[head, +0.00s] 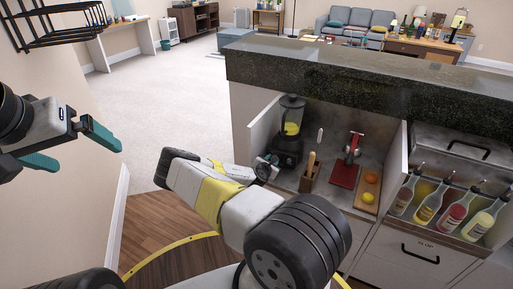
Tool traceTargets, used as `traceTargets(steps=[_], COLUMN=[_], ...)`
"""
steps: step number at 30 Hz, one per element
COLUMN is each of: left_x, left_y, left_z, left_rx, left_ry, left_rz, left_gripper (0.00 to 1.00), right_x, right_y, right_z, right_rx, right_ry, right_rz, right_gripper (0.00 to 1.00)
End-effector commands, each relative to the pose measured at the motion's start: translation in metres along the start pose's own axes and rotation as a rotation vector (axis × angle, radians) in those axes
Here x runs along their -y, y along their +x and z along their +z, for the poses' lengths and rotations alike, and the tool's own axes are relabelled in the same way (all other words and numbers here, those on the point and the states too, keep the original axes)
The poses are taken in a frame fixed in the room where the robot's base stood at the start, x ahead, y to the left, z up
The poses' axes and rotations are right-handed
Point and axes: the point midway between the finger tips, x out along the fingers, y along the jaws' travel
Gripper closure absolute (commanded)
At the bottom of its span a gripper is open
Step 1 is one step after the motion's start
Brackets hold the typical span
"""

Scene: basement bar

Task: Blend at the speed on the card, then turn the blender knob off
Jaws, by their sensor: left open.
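The blender (291,118) stands in the open bar cabinet niche, with a dark lid, a clear jar with yellow contents and a black base. Its knob cannot be made out, and no speed card can be read. My left gripper (88,156) is open and empty at the far left, well away from the blender. My right arm reaches across the middle, and its gripper end (264,168) is close to the left of the blender base. Whether it touches the base, and how its fingers stand, cannot be told.
Right of the blender are a wooden block (310,174), a red press (347,168) and a board with fruit (371,180). Several bottles (455,212) stand in a rack further right. The dark stone counter (350,75) overhangs the niche. A wire rack (55,22) hangs at upper left.

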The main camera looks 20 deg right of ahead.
Motion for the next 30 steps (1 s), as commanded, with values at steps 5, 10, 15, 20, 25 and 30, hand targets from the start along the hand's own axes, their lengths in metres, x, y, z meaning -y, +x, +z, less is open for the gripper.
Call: traceTargets(steps=[5,10,15,20,25,30], left_x=[0.0000,0.0000,0.0000,0.0000,0.0000,0.0000], left_y=[0.0000,0.0000,0.0000,0.0000,0.0000,0.0000], left_z=[0.0000,0.0000,0.0000,0.0000,0.0000,0.0000], left_rx=[0.000,0.000,0.000,0.000,0.000,0.000], left_ry=[0.000,0.000,0.000,0.000,0.000,0.000], left_rz=[0.000,0.000,0.000,0.000,0.000,0.000], left_gripper=[0.00,0.00,0.00,0.00,0.00,0.00], right_x=[0.0022,0.0036,0.0045,0.0054,0.0062,0.0068], right_y=[0.0000,0.0002,0.0004,0.0007,0.0010,0.0012], right_z=[0.0001,0.0000,-0.0007,-0.0014,-0.0021,-0.0024], right_rx=[0.000,0.001,0.000,0.001,0.000,0.001], right_ry=[0.135,0.284,0.434,0.576,0.717,0.836], right_rz=[0.055,0.117,0.179,0.237,0.295,0.345], right_gripper=[1.00,1.00,1.00,1.00,1.00,1.00])
